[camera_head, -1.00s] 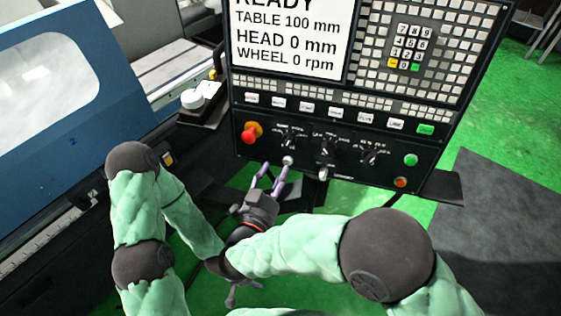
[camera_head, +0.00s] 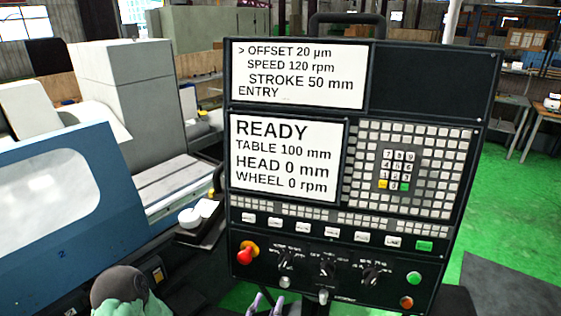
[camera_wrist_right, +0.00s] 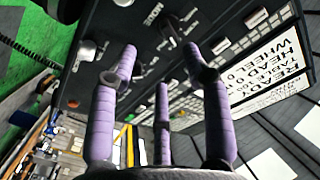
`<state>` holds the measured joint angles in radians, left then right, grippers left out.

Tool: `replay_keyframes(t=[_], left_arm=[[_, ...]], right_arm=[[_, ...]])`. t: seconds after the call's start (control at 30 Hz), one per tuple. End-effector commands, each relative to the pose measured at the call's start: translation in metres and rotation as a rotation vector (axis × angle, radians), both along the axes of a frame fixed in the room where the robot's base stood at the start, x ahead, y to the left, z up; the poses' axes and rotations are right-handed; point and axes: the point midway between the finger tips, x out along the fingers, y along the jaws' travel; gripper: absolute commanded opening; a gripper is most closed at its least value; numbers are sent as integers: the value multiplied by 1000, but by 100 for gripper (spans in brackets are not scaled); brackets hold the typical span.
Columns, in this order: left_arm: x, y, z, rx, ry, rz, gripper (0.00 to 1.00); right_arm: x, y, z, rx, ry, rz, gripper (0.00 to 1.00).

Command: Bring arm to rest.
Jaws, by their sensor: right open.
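My right gripper (camera_head: 266,305) shows only as purple fingertips at the bottom edge of the head view, below the control panel (camera_head: 310,215). In the right wrist view the right gripper's purple fingers (camera_wrist_right: 160,72) are spread apart with nothing held between them. The panel's keys and knobs lie beyond the fingers there. I cannot tell the exact gap between the fingertips and the panel. A rounded dark joint of my arm with green covering (camera_head: 118,287) shows at the lower left of the head view. My left gripper is not in view.
The panel has a red emergency knob (camera_head: 247,252), rotary knobs, and green (camera_head: 414,278) and orange (camera_head: 406,302) buttons. Its screen (camera_head: 287,160) reads READY. The blue grinder cover (camera_head: 60,200) stands at left. Open green floor (camera_head: 500,205) lies at right.

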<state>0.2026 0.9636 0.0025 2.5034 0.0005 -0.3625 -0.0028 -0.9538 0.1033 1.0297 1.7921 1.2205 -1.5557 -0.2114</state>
Motion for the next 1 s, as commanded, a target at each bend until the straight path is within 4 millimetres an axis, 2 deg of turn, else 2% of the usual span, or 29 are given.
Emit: replay_keyframes(t=[0.17, 0.23, 0.37, 0.47, 0.57, 0.67, 0.8, 0.9, 1.0], left_arm=[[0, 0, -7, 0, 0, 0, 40], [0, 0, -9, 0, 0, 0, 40], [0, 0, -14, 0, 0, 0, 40], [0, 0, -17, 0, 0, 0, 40], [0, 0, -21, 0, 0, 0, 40], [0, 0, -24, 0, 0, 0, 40], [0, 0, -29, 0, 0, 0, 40], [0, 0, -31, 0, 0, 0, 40], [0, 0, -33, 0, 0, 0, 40]], right_arm=[[40, -17, -66, -11, 171, 83, 49], [51, -26, -99, -9, 261, 125, 49], [60, -45, -163, 10, 441, 203, 49], [54, -61, -213, 38, 590, 257, 49], [37, -78, -261, 77, 744, 311, 49], [10, -94, -305, 127, 900, 364, 49], [-42, -113, -356, 214, 1118, 439, 49], [-81, -123, -381, 278, 1249, 488, 49], [-113, -128, -394, 329, 1347, 532, 49]])
